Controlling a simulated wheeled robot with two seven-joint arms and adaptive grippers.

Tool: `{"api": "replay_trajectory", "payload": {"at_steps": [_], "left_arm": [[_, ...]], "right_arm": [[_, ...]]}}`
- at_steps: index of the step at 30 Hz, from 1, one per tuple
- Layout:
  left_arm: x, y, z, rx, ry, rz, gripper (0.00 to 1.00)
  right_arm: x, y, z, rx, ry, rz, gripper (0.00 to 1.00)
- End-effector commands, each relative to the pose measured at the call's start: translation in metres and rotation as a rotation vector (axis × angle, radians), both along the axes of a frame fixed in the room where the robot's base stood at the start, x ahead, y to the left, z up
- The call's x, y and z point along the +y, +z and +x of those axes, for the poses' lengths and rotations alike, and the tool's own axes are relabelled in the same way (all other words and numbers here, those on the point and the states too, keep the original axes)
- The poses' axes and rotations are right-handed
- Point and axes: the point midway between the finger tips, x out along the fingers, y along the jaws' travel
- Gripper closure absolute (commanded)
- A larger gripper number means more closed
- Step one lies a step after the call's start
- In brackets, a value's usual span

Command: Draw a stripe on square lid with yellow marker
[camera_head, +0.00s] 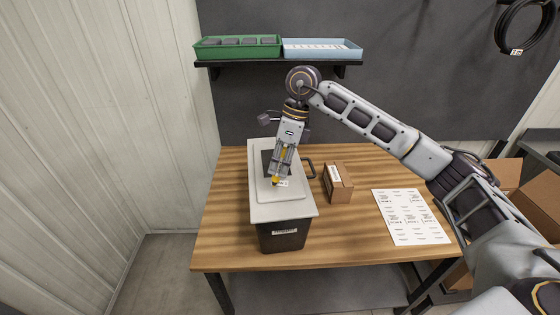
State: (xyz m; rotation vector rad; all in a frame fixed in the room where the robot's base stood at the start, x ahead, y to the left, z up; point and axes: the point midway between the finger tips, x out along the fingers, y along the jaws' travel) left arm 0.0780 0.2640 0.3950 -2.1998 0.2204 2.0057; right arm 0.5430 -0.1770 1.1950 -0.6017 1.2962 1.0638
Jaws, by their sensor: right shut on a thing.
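The square lid (260,209) is light grey and covers a dark box (283,240) standing on the wooden table. A raised panel with a dark patch lies on the lid. My right gripper (278,177) is above the lid, pointing down, shut on the yellow marker (275,181). Only yellow bits of the marker show between and below the fingers. Its lower end is close to the lid's raised panel; I cannot tell whether it touches. I see no stripe on the lid. My left gripper is not in view.
A small cardboard box (340,187) stands right of the dark box, with a dark handle (310,166) between them. A printed sheet (411,217) lies further right. A shelf behind holds a green tray (238,52) and a blue tray (322,55). The table's front left is clear.

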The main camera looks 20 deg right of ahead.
Motion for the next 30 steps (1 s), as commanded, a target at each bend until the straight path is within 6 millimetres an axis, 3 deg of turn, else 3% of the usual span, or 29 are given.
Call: {"api": "replay_trajectory", "payload": {"at_steps": [9, 30], "left_arm": [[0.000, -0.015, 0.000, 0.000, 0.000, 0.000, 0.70], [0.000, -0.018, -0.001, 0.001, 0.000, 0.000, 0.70]], "right_arm": [[0.000, -0.018, 0.000, 0.000, 0.001, 0.000, 1.00], [0.000, -0.020, 0.000, 0.000, 0.001, 0.000, 1.00]]}}
